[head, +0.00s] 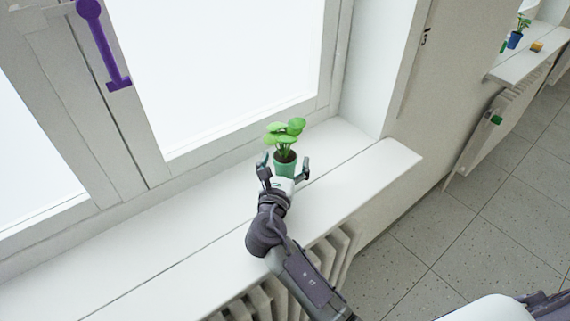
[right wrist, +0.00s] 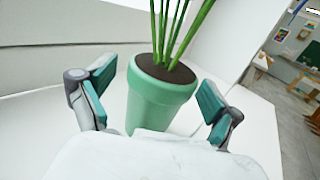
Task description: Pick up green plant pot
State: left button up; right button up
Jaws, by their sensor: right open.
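A green plant pot (head: 285,164) with a leafy green plant stands upright on the white window sill in the head view. In the right wrist view the pot (right wrist: 160,97) fills the middle, with dark soil and several green stems rising from it. My right gripper (head: 284,167) is open, with one finger on each side of the pot. In the right wrist view the teal pads of the gripper (right wrist: 157,95) show gaps to the pot on both sides. The pot's lower front is hidden by the gripper's body. My left gripper is not in view.
The white window sill (head: 140,270) has free room to the left. A window frame (head: 240,130) stands behind the pot, and a radiator (head: 290,295) is below the sill. A second sill at the far right holds a blue pot (head: 514,41).

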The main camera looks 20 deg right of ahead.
jog(key=c, duration=1.4)
jog(key=shift+c, duration=0.5)
jog(key=shift+r, duration=0.2)
